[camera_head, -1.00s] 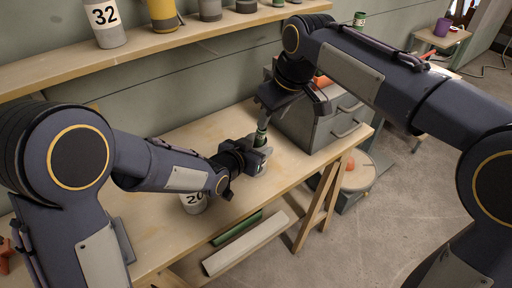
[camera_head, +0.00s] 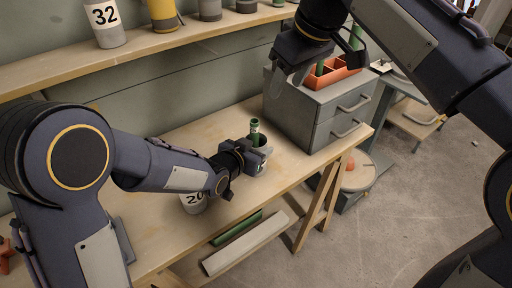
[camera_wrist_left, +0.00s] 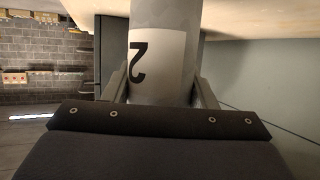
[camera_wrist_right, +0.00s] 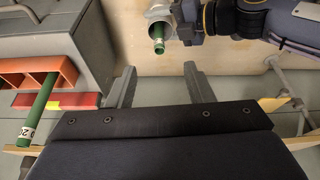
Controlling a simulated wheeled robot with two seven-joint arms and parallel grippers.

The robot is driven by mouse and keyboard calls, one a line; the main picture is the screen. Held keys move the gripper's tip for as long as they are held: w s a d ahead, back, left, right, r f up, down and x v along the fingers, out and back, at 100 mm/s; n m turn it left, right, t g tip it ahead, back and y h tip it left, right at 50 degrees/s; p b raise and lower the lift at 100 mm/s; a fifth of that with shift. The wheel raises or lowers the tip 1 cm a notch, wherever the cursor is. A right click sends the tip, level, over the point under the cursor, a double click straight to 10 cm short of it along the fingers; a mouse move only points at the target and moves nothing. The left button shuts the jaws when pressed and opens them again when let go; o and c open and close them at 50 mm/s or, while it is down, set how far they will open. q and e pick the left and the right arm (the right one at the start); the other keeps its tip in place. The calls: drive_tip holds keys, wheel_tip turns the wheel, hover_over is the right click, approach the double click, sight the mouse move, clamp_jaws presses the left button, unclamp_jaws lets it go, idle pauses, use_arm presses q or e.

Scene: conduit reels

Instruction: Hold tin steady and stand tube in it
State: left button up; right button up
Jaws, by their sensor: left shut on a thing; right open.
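My left gripper (camera_head: 253,161) is shut on a grey tin (camera_head: 264,166) on the workbench; in the left wrist view the tin (camera_wrist_left: 160,60) sits between the fingers, its white label showing a "2". A green tube (camera_head: 255,131) stands in the tin, roughly upright near the rim. In the right wrist view the tube (camera_wrist_right: 158,36) shows inside the tin's mouth (camera_wrist_right: 160,12); its lower end is hidden. My right gripper (camera_head: 289,78) is open and empty, above and apart from the tube, near the drawer cabinet.
A grey drawer cabinet (camera_head: 318,118) bears an orange tray (camera_head: 335,73) with another green tube (camera_wrist_right: 42,105). A tin labelled 20 (camera_head: 193,204) stands beside my left wrist. A shelf (camera_head: 150,48) with several containers runs along the wall. The bench's front edge is clear.

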drive_tip(key=shift+s+d+r, duration=0.15)
drive_tip(key=shift+r, duration=0.4)
use_arm(q)
drive_tip(key=o, duration=1.1)
drive_tip(key=shift+c, duration=0.2)
